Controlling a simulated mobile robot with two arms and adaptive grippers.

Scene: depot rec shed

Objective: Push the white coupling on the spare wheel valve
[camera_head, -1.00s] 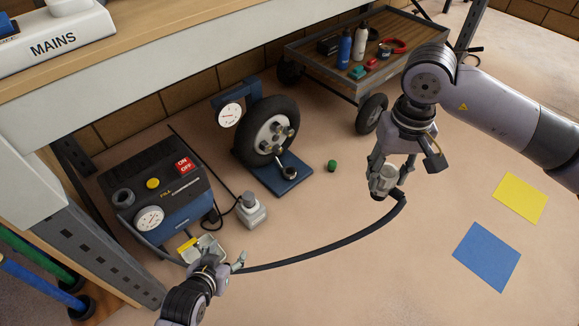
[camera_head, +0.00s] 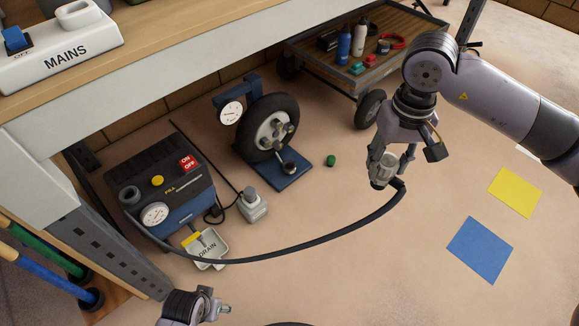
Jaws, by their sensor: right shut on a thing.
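The spare wheel (camera_head: 286,112) stands upright on a blue stand (camera_head: 283,180) with a gauge (camera_head: 231,112) at its upper left. I cannot clearly make out the valve. My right gripper (camera_head: 390,170) is shut on the white coupling (camera_head: 379,172), which is partly hidden by the fingers. It holds the coupling above the floor, to the right of the wheel and apart from it. A black hose (camera_head: 330,241) runs from the coupling in a curve left to the compressor (camera_head: 165,185). My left gripper (camera_head: 215,307) is at the bottom edge, below the hose and apart from it; its opening is unclear.
A drain tray (camera_head: 207,256) and a grey plug box (camera_head: 252,208) sit by the compressor. A green cap (camera_head: 331,160) lies on the floor. A cart (camera_head: 400,62) stands behind. Blue (camera_head: 480,250) and yellow (camera_head: 515,192) squares lie right. The bench (camera_head: 200,62) overhangs the back left.

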